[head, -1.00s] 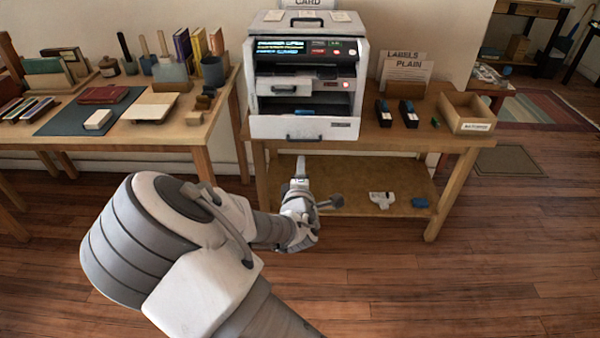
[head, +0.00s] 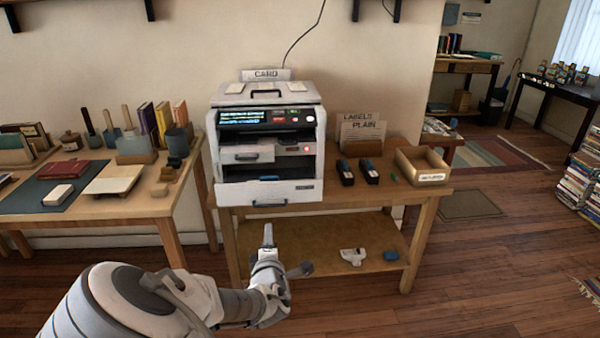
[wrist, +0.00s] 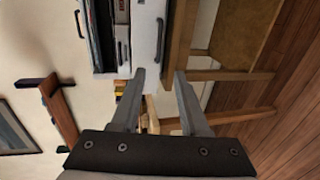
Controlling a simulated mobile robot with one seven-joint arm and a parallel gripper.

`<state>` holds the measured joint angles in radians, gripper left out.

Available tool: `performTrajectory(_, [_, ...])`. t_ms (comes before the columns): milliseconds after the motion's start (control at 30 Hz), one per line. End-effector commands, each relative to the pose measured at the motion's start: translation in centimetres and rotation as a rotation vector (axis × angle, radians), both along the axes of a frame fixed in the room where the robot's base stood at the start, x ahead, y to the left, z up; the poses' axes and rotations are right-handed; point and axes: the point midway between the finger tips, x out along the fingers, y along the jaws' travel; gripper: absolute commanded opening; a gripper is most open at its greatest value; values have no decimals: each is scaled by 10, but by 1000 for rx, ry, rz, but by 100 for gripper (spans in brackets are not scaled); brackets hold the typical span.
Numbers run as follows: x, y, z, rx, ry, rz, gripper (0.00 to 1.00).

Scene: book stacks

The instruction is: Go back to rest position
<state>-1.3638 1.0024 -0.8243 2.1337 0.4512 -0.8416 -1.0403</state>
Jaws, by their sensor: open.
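My gripper (head: 268,236) is in front of the wooden printer table (head: 330,195), below the level of its top. In the wrist view my gripper (wrist: 160,75) has its two fingers apart with nothing held between them. The view there is turned sideways, with the printer (wrist: 145,35) and the table edge (wrist: 185,40) beyond the fingertips. My arm reaches in from the lower left of the head view. The grey and white printer (head: 268,150) stands on the table, its front showing a lit display, open slots and a lower drawer front.
Two dark staplers or similar tools (head: 345,172) and an open cardboard box (head: 422,168) are right of the printer. A white item (head: 352,256) and a blue item (head: 391,255) lie on the lower shelf. A worktable (head: 140,205) stands left.

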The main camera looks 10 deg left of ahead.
Motion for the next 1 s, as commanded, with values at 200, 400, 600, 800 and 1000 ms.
performTrajectory(200, [5, -38, 0, 142, 147, -131, 45])
performTrajectory(400, [-3, -85, 3, 379, 377, -314, 45])
performTrajectory(600, [-24, -120, 23, 607, 569, -458, 45])
performTrajectory(800, [-53, -148, 56, 807, 720, -569, 45])
performTrajectory(1000, [-90, -177, 96, 969, 830, -658, 45])
